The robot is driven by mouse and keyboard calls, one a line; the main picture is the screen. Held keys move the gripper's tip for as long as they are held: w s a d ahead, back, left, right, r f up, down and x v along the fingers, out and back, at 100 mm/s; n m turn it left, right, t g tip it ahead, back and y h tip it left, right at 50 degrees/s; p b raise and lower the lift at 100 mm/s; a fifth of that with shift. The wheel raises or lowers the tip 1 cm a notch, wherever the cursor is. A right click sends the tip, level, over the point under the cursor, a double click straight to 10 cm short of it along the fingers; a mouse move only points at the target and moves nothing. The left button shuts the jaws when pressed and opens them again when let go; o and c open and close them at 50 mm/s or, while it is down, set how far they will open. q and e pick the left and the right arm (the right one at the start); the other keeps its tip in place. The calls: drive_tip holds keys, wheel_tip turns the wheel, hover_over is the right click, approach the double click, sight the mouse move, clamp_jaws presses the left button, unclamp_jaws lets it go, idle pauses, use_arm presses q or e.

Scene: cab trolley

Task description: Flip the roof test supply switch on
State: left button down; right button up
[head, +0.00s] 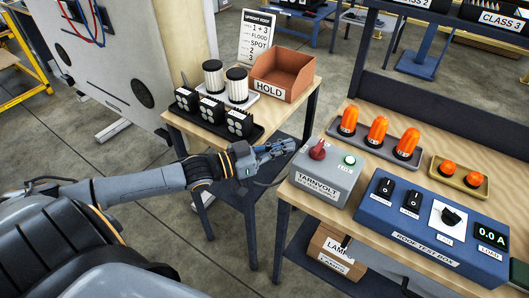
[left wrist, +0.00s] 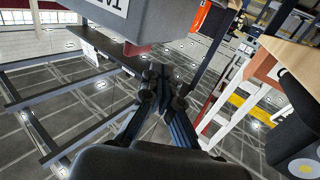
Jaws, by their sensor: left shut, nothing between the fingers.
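The blue roof test box (head: 378,218) sits on the right-hand bench. It has two black rocker switches, (head: 386,187) and (head: 412,201), a black dial (head: 450,216) and a display (head: 489,235) reading 0.0 A. The small switch labels are too small to read surely. Left of it is a grey TARNVOLT box (head: 323,178) with a red knob (head: 318,150) and a green lamp (head: 349,160). My left gripper (head: 288,147) is shut and empty, just left of the grey box. In the left wrist view its fingers (left wrist: 160,72) are together near the grey box (left wrist: 190,18). My right gripper is out of view.
Several orange beacons (head: 378,132) stand behind the boxes. A left-hand table holds black lamps (head: 212,110), white cylinders (head: 237,84) and an orange HOLD bin (head: 285,73). A LAMP carton (head: 335,250) is on the lower shelf. Floor shows between the tables.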

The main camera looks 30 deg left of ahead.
use_arm(q)
drive_tip(key=shift+v, duration=2.95)
